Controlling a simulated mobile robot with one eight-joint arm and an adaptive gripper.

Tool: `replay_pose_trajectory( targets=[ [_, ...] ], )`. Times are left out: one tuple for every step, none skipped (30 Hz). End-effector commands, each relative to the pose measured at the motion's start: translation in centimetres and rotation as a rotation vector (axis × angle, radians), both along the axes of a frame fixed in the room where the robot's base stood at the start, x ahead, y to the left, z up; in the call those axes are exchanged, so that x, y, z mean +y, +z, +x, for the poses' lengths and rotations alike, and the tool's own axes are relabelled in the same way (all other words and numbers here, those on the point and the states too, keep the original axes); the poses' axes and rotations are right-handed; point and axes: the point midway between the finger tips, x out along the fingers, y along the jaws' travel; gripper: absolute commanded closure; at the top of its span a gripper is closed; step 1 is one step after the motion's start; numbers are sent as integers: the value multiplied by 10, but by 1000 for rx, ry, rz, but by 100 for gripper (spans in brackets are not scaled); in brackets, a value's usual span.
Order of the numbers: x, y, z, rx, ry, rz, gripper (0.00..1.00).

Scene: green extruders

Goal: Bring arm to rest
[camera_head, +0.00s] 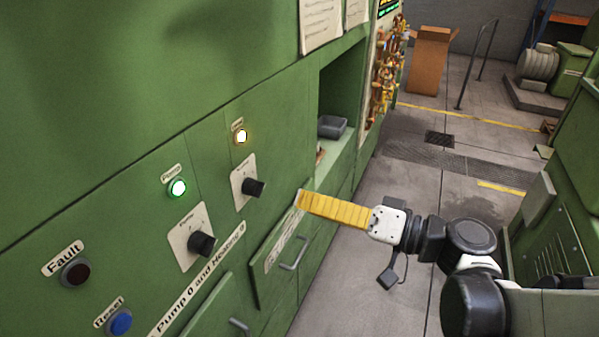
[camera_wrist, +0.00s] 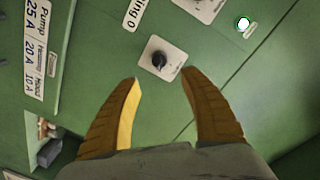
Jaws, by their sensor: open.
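My gripper has yellow fingers and reaches left toward the green cabinet in the head view (camera_head: 305,200). In the wrist view my gripper (camera_wrist: 160,82) has its two fingers spread apart with nothing between them. A black rotary knob (camera_wrist: 159,59) on a white plate shows just beyond the fingertips, apart from them. My arm extends from the lower right.
The green cabinet (camera_head: 100,130) fills the left, with a dark fault lamp (camera_head: 75,272), a blue reset button (camera_head: 120,322) and drawer handles (camera_head: 293,254). An open niche holds a grey tray (camera_head: 332,127). Green machinery (camera_head: 575,150) stands at right. Grey floor (camera_head: 380,180) lies clear between.

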Motion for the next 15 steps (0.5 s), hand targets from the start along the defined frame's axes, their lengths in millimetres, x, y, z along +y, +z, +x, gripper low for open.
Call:
replay_pose_trajectory(
  targets=[
    [-1, 0, 0, 0, 0, 0, 49],
    [-1, 0, -1, 0, 0, 0, 49],
    [-1, 0, -1, 0, 1, 0, 49],
    [0, 0, -1, 0, 1, 0, 49],
    [0, 0, 0, 0, 1, 0, 49],
    [0, 0, 0, 0, 1, -1, 49],
    [0, 0, 0, 0, 1, -1, 49],
    [0, 0, 0, 1, 0, -1, 49],
    [0, -1, -1, 4, -1, -7, 49],
    [0, -3, -1, 11, -3, -18, 49],
    [0, -6, -2, 22, -6, -35, 49],
    [0, -11, -3, 45, -14, -70, 49],
    [0, -17, -5, 66, -21, -105, 49],
    [-2, -24, -6, 92, -33, -149, 49],
    [-5, -36, -10, 131, -53, -220, 49]
  ],
)
